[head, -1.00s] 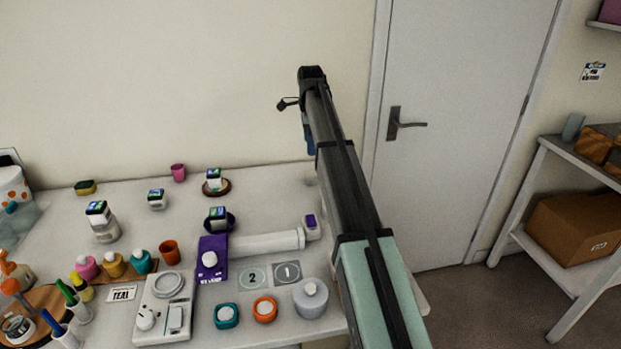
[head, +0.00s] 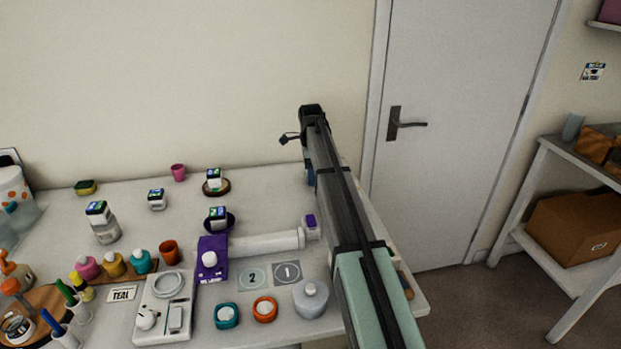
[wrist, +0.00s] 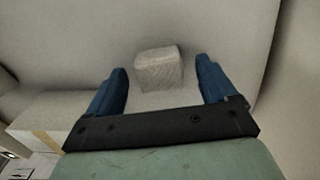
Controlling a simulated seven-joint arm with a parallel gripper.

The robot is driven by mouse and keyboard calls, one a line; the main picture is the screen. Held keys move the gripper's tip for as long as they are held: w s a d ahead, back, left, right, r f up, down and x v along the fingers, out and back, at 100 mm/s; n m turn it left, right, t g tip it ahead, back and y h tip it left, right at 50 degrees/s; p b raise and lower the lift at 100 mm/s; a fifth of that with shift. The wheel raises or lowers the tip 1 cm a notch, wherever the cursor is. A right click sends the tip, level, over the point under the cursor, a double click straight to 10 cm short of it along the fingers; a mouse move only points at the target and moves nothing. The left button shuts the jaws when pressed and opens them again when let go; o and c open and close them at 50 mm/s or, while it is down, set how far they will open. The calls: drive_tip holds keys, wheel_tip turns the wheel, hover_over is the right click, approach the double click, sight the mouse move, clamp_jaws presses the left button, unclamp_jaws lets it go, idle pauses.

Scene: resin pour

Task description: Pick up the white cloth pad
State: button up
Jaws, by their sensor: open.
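The white cloth pad (wrist: 159,68) shows in the wrist view as a pale, block-shaped pad on the light table top. It lies ahead of my gripper (wrist: 163,72), roughly centred between the two blue fingers. The fingers are spread wide, and a gap shows on each side of the pad. I cannot tell how far above the table the fingertips are. In the head view my arm hides the pad, and my gripper (head: 308,165) is mostly behind the arm, above the table's right rear part.
The table (head: 130,190) carries a white roll (head: 265,242), a purple pouch (head: 212,258), a white scale (head: 165,318), and several jars and bottles left of my arm. A door (head: 450,150) stands behind, and a shelf unit (head: 550,145) stands at right.

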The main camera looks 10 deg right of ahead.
drive_tip(key=shift+f, duration=0.7)
drive_tip(key=c, duration=1)
